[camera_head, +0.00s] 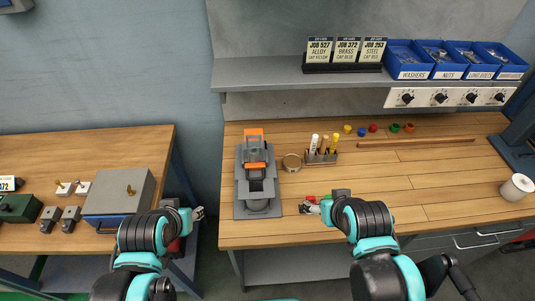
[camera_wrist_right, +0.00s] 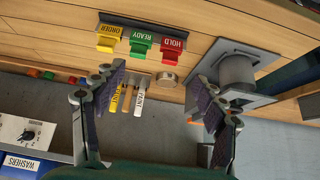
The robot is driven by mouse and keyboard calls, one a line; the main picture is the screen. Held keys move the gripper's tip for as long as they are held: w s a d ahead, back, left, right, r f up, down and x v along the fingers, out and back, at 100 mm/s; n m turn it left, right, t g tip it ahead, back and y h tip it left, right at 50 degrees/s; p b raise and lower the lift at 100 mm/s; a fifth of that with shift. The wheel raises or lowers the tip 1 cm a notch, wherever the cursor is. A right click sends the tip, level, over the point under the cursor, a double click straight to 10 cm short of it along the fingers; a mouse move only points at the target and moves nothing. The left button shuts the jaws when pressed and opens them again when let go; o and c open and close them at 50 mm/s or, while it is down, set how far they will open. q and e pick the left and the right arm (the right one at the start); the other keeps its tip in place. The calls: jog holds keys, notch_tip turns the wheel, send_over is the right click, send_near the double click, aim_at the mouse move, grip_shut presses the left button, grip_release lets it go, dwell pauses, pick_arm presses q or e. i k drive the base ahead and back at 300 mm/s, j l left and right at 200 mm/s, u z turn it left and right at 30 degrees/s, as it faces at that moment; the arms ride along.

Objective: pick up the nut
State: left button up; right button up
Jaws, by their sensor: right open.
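I cannot make out a single separate nut. A blue bin labelled NUTS (camera_head: 443,71) stands on the shelf at the upper right with small metal pieces in it, too small to tell apart. My right gripper (camera_head: 312,205) is low over the front edge of the wooden bench, far from that bin. In the right wrist view its fingers (camera_wrist_right: 158,84) are spread wide with nothing between them. My left gripper (camera_head: 198,213) is at the gap between the two benches; its fingers are too small to read.
A grey and orange vise-like fixture (camera_head: 243,186) stands left of my right gripper. Yellow, green and red tags (camera_wrist_right: 140,42) show in the wrist view. A marker holder (camera_head: 321,157), a round tin (camera_head: 291,163) and coloured caps (camera_head: 373,128) lie behind. The bench's right middle is clear.

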aim_at(440, 52)
jog(key=l, duration=1.8)
jog(key=i, duration=0.05)
